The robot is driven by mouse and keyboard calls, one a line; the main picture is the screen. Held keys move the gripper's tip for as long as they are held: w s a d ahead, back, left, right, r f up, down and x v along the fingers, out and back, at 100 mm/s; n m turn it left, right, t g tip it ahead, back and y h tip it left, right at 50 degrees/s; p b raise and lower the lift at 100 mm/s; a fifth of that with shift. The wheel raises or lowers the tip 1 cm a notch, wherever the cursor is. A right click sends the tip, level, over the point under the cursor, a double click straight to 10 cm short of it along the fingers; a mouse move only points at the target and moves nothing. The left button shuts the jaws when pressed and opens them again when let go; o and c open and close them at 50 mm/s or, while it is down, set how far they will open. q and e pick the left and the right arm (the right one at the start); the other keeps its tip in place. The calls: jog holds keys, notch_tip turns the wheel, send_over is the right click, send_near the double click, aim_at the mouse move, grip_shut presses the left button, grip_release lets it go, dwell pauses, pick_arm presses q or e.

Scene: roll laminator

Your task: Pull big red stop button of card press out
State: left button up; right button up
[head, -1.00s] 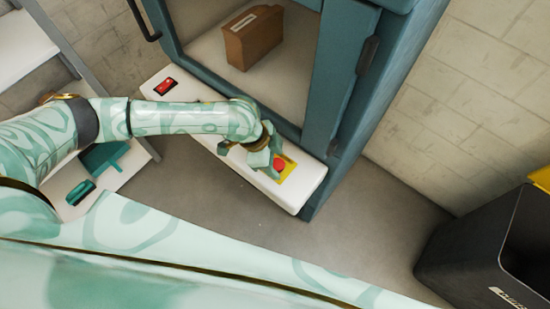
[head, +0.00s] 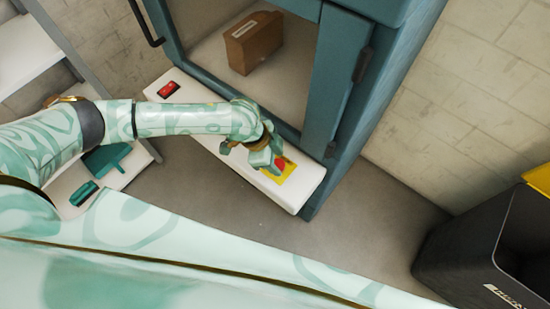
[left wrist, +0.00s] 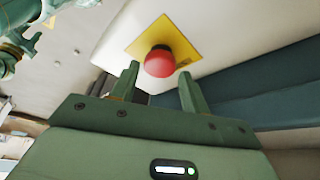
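The big red stop button (head: 281,167) sits on a yellow plate (head: 289,176) at the right end of the white panel of the teal press (head: 316,100). In the left wrist view the round red button (left wrist: 159,62) stands on its yellow plate (left wrist: 146,36). My left gripper (head: 275,167) is right at the button and partly covers it in the head view. In the left wrist view its two fingers (left wrist: 157,80) are apart, with the button just beyond and between their tips. I cannot tell whether they touch it. My right gripper is not in view.
A red rocker switch (head: 168,89) is at the left end of the white panel. A cardboard box (head: 253,43) stands inside the press. A black bin (head: 470,245) with a yellow lid is at the right. The grey floor between is clear.

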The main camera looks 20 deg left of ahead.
pick_arm(q)
jog(key=shift+o, duration=0.6)
jog(key=shift+s, duration=0.1)
jog(key=p+v, duration=0.6)
jog(key=v, duration=1)
jog(key=shift+r, duration=0.2)
